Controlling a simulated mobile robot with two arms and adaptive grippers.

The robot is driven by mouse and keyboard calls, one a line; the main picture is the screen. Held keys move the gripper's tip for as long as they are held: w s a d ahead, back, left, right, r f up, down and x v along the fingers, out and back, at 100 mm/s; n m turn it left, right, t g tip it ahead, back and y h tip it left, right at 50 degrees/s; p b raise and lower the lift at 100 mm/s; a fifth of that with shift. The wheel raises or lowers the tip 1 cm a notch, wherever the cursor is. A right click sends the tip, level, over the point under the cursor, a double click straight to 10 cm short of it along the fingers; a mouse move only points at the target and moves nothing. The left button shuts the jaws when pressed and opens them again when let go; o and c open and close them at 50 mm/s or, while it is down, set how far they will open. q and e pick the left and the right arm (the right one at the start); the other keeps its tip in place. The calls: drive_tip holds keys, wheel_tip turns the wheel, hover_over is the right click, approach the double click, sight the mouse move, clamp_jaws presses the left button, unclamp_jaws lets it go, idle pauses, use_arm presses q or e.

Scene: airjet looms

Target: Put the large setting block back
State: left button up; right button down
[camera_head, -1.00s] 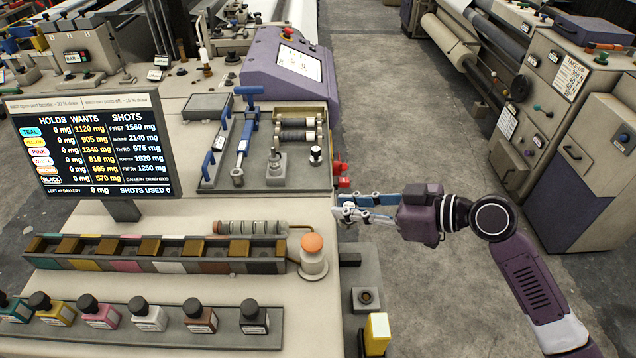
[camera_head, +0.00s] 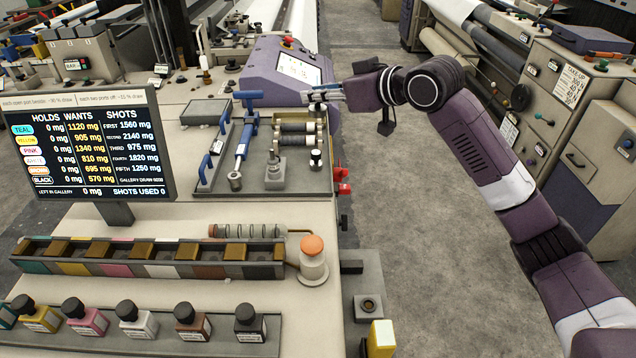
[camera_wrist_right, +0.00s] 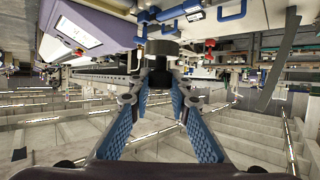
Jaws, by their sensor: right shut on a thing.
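My right gripper (camera_head: 318,95) is over the far right corner of the grey tool tray (camera_head: 305,184), by the purple console. In the right wrist view its two blue-padded fingers (camera_wrist_right: 160,78) are closed on a dark, short cylindrical piece, which I take as the large setting block (camera_wrist_right: 160,48). In the head view this piece is too small and covered to make out clearly. The tray bears a blue-handled tool (camera_head: 244,140), dark rollers (camera_head: 297,134), a metal block with a knob (camera_head: 274,170) and a small dark-topped cylinder (camera_head: 316,160). My left gripper is not in view.
The purple console (camera_head: 275,72) stands just behind the tray. A display (camera_head: 88,145) is at the left. Several ink bottles (camera_head: 137,322) and an orange-topped post (camera_head: 312,262) stand nearer. The aisle floor (camera_head: 415,235) at the right is clear.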

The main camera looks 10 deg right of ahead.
wheel_tip(320, 180, down, 20)
drive_tip(key=shift+r+p, duration=0.15)
drive_tip(key=shift+p, duration=0.45)
drive_tip(key=c, duration=2.2)
unclamp_jaws()
drive_tip(key=shift+c, duration=0.2)
drive_tip(key=o, duration=0.4)
drive_tip(key=shift+o, duration=0.2)
